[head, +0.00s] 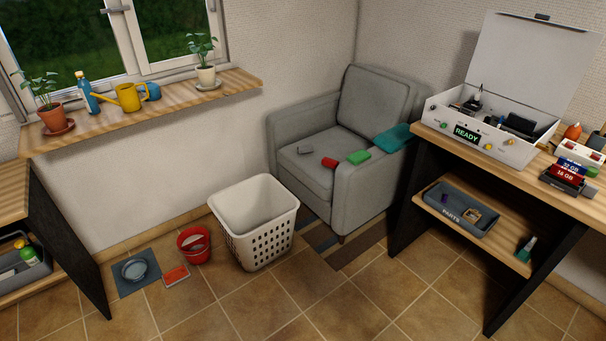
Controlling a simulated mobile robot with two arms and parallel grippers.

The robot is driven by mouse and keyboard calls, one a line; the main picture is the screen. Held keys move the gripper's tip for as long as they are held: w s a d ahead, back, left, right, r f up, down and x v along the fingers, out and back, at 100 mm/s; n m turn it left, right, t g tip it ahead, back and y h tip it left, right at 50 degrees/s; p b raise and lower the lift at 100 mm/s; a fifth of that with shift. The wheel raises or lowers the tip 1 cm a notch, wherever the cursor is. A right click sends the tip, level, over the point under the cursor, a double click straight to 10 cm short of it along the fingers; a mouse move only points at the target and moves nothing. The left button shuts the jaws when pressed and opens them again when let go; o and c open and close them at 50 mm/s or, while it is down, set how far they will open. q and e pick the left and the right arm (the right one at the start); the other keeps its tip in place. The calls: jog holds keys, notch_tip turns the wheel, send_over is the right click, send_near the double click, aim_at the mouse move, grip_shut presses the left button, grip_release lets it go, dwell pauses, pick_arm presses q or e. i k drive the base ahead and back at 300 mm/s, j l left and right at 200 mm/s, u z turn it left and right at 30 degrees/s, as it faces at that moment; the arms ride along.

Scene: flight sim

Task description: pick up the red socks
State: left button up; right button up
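A small red bundle (330,163), which looks like rolled red socks, lies on the grey armchair (367,190) by the inner edge of its right armrest. A green folded item (358,157) sits next to it on the armrest, and a teal cloth (393,137) lies farther back on the same side. A small dark grey item (305,149) lies on the seat to the left of the red bundle. Neither of my grippers shows in the head view.
A white laundry basket (254,222) stands on the tiled floor before the chair. Left of it are a red bucket (194,245), a flat orange-red item (176,276) and a bowl (134,271) on a mat. A workbench (495,170) stands close right of the chair. The front floor is clear.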

aim_at(328, 162)
jog(key=i+j+z, duration=0.1)
jog(key=i+z, duration=0.15)
jog(key=i, duration=0.3)
jog(key=i+j+z, duration=0.25)
jog(key=i, duration=0.3)
jog(key=i+j+z, duration=0.2)
jog(key=i, duration=0.3)
jog(key=j, duration=0.1)
